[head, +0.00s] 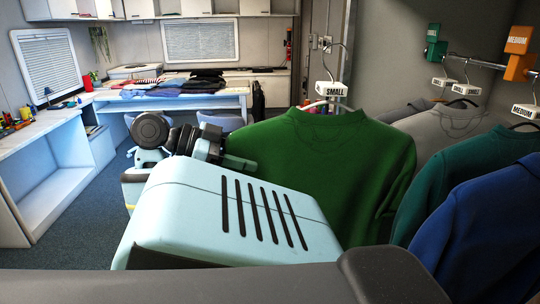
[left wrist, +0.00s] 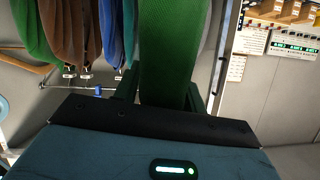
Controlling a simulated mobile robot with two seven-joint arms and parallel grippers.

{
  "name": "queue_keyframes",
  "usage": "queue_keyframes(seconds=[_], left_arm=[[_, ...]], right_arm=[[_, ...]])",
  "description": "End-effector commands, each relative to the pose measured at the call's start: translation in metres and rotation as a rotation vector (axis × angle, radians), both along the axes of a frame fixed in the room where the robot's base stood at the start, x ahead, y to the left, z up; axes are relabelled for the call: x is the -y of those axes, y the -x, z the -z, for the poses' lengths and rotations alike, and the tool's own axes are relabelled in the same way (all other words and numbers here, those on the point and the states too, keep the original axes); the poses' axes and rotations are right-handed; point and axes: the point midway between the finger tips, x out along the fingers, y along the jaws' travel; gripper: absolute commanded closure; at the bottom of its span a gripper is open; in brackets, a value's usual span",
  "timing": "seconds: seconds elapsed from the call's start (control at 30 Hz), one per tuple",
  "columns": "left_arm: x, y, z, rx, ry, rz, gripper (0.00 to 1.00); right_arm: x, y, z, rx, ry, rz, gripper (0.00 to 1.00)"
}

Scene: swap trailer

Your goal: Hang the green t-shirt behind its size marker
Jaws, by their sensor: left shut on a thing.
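The green t-shirt (head: 325,165) hangs on a hanger with a white SMALL tag (head: 332,89), in the middle of the head view. It is apart from the rail, in front of it and to its left. My left arm reaches the shirt's left side; its gripper (head: 232,162) is mostly hidden there. In the left wrist view green cloth (left wrist: 172,45) runs between the fingers of my left gripper (left wrist: 163,92), which is shut on it. A green size marker (head: 435,42) sits at the rail's left end; its lettering is unreadable. My right gripper is not visible.
The rail (head: 480,61) carries an orange MEDIUM marker (head: 517,40), a grey shirt (head: 440,128), a teal shirt (head: 455,175) and a blue shirt (head: 490,230). The blue shirt hangs close at the right. A desk (head: 180,102) with folded clothes stands far back. Open floor lies left.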

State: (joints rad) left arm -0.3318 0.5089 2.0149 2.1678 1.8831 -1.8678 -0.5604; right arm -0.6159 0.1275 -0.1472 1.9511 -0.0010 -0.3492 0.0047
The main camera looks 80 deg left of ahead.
Motion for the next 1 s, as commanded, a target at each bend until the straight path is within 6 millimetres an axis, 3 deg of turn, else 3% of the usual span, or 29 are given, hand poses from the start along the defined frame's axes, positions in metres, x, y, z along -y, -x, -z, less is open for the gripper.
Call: queue_keyframes(seconds=[1.0], left_arm=[[0.007,-0.069,-0.001,0.003,-0.003,0.002,1.0]], right_arm=[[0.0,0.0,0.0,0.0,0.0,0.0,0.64]])
